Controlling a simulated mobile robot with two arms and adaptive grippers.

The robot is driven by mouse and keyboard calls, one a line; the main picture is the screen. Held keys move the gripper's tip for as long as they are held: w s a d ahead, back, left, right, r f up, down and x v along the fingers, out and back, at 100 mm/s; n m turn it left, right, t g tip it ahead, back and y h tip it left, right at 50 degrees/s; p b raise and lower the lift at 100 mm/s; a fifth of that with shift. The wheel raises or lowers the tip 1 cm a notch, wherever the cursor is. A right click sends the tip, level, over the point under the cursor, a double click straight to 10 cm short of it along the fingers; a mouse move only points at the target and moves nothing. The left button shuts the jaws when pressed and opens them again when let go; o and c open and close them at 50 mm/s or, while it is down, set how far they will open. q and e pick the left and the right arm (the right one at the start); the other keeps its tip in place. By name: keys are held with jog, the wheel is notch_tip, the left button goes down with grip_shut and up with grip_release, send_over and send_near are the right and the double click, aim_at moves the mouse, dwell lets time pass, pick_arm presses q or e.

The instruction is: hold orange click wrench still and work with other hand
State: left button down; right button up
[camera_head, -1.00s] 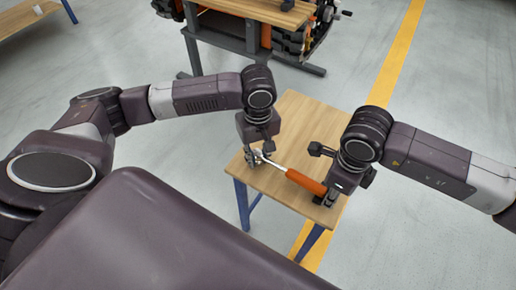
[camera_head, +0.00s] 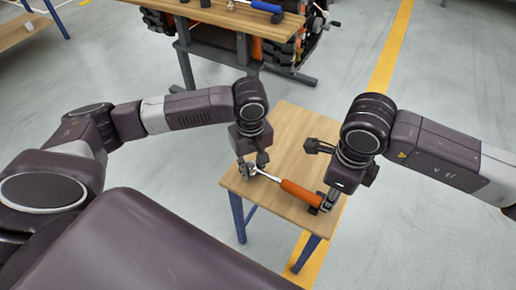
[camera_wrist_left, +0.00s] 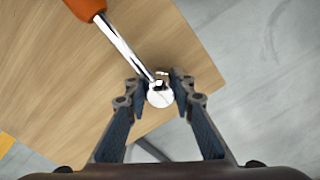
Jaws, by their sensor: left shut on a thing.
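The click wrench (camera_head: 283,183) has a bright metal shaft and an orange handle (camera_head: 302,193). It lies across a small wooden table. My left gripper (camera_head: 253,168) is shut on the wrench's metal head at the table's left side. In the left wrist view the round head (camera_wrist_left: 160,96) sits between the fingertips, and the shaft runs up and left to the orange handle (camera_wrist_left: 84,6). My right gripper (camera_head: 327,201) is at the far end of the orange handle. Its fingers are partly hidden and dark, so I cannot tell whether they close on it.
The small table (camera_head: 294,128) has a bare wooden top behind the wrench and blue legs. A larger bench (camera_head: 222,14) with tools on it stands behind, beside dark machinery. A yellow floor line (camera_head: 391,58) runs past on the right. Another wooden surface shows at top left.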

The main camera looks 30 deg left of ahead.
pick_arm(q)
jog(key=c, duration=1.6)
grip_release()
